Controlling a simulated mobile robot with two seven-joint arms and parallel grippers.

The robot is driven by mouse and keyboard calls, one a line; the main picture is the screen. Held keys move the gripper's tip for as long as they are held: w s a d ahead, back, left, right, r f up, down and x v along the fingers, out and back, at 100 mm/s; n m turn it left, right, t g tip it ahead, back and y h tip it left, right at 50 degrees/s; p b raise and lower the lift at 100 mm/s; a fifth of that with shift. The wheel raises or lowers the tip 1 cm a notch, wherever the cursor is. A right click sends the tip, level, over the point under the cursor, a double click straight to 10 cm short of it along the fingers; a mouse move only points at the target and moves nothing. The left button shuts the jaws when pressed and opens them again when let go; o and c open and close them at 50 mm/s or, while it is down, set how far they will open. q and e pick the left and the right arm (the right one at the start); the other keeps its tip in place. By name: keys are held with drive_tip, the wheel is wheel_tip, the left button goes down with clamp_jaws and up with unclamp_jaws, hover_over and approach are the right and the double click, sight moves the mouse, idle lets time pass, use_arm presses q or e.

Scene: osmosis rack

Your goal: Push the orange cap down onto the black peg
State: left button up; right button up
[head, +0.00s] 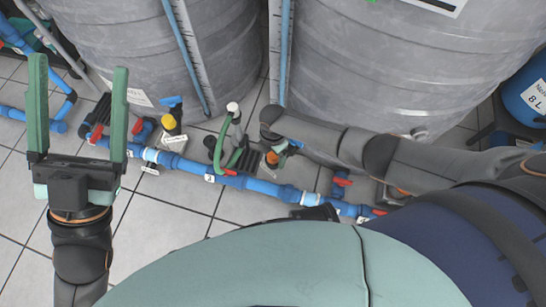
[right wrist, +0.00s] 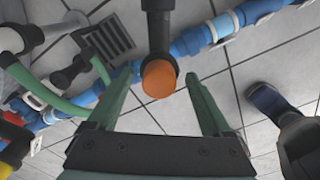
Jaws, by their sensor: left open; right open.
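In the right wrist view the orange cap (right wrist: 158,78) shows at the end of the black peg (right wrist: 159,35), which comes in from the top edge. I cannot tell how far the cap sits down on the peg. My right gripper (right wrist: 157,88) is open, with one green finger on each side of the cap and gaps between. In the head view a small orange patch (head: 272,157) shows below the end of my right arm, which hides most of that spot. My left gripper (head: 80,95) is open and empty at the far left.
A blue pipe (head: 260,185) with red-handled valves runs across the tiled floor. A green hose (right wrist: 92,62) and a dark grate (right wrist: 108,40) lie left of the peg. Large grey tanks (head: 400,70) stand behind. A blue container (head: 530,90) is at the far right.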

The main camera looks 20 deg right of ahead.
clamp_jaws()
idle(0.8)
